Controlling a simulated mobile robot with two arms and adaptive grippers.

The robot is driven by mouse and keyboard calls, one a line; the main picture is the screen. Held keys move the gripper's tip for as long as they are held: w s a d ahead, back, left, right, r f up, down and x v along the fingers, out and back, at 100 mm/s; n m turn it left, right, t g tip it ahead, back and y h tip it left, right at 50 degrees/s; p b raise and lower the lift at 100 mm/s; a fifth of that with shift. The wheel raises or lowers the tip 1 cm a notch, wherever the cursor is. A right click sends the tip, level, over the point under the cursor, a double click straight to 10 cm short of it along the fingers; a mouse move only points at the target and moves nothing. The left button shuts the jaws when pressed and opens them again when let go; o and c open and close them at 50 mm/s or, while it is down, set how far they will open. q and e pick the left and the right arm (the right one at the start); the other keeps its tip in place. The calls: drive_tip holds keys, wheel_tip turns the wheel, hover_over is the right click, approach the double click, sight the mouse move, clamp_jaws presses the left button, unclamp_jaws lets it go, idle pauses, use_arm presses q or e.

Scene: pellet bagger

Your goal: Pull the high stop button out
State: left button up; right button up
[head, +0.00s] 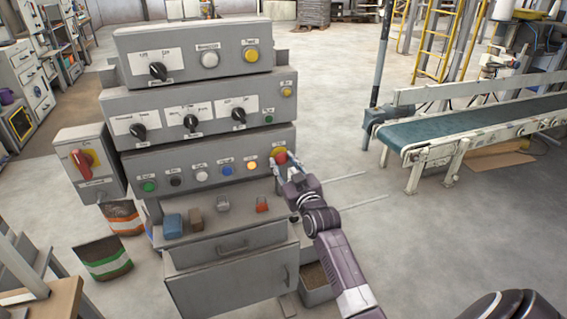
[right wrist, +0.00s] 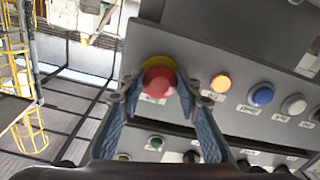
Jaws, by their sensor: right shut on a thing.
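The red mushroom-shaped stop button (head: 281,157) sits on a yellow backing at the right end of the lowest row of the grey control panel (head: 230,157). In the right wrist view the red button (right wrist: 159,82) is in the middle, between my two blue-grey fingers. My right gripper (head: 285,165) is at the button, and its fingers (right wrist: 158,92) are shut on the red head from both sides. The fingers hide part of the button's sides. I cannot tell how far out the button stands. My left gripper is not in view.
A lit orange button (head: 252,166) is just left of the stop button. A red rotary switch (head: 82,160) on a grey box is at the panel's left. Small blocks lie on the ledge below. A conveyor (head: 470,120) stands at the right, with open floor between.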

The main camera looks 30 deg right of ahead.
clamp_jaws()
drive_tip(key=shift+s+a+p, duration=0.15)
drive_tip(key=shift+s+p, duration=0.35)
drive_tip(key=shift+p, duration=0.2)
drive_tip(key=shift+f, duration=0.2)
drive_tip(key=o, duration=0.7)
unclamp_jaws()
drive_tip(key=o, duration=0.3)
drive_tip(key=shift+s+r, duration=0.1)
drive_tip(key=shift+r, duration=0.05)
drive_tip(key=v, duration=1.2)
drive_tip(key=shift+s, duration=0.1)
